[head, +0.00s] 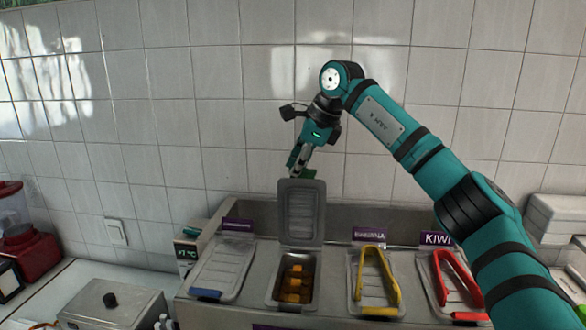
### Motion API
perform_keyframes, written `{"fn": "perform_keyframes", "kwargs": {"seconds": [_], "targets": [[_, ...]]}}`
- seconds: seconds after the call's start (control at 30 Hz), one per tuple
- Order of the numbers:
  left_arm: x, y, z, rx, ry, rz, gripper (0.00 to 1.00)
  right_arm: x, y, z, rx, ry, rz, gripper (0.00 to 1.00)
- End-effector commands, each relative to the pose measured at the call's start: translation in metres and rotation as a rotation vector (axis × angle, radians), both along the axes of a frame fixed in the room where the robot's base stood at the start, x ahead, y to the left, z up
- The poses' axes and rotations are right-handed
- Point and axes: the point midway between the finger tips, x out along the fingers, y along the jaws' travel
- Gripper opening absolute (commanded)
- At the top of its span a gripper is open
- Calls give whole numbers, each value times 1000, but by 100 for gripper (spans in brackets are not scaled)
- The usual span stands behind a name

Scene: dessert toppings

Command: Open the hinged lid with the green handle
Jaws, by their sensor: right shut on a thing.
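The hinged lid (301,212) stands roughly upright at the back of its compartment, in the middle of the head view. Part of its green handle (309,173) shows at its top edge. My right gripper (299,171) is shut on the green handle, with its arm reaching in from the right. The open container (271,289) below holds several orange-brown cubes (296,284). My left gripper is not in view.
A closed lid with a blue handle (206,294) is to the left. Yellow tongs (392,275) and red tongs (440,280) lie on lids to the right. A metal box (112,311) stands at the front left. The tiled wall (230,130) is behind.

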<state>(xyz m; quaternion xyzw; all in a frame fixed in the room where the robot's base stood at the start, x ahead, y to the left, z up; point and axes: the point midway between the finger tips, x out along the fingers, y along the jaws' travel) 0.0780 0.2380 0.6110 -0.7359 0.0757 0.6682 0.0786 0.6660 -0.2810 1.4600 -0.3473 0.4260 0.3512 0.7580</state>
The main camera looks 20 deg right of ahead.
Motion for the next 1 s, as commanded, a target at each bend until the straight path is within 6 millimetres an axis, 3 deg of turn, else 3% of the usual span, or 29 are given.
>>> {"fn": "perform_keyframes", "kwargs": {"seconds": [0.03, 0.3, 0.77, 0.8, 1.0], "targets": [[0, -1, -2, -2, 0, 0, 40, 2, -6, -22, -18, 46, -8, 0], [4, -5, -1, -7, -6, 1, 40, 14, -12, -26, -17, 48, -5, 0], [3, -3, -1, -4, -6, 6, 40, 16, -15, -27, -18, 47, -6, 0], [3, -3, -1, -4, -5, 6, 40, 16, -15, -27, -18, 47, -6, 19], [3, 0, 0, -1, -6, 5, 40, 16, -16, -26, -17, 45, -8, 45]]}}
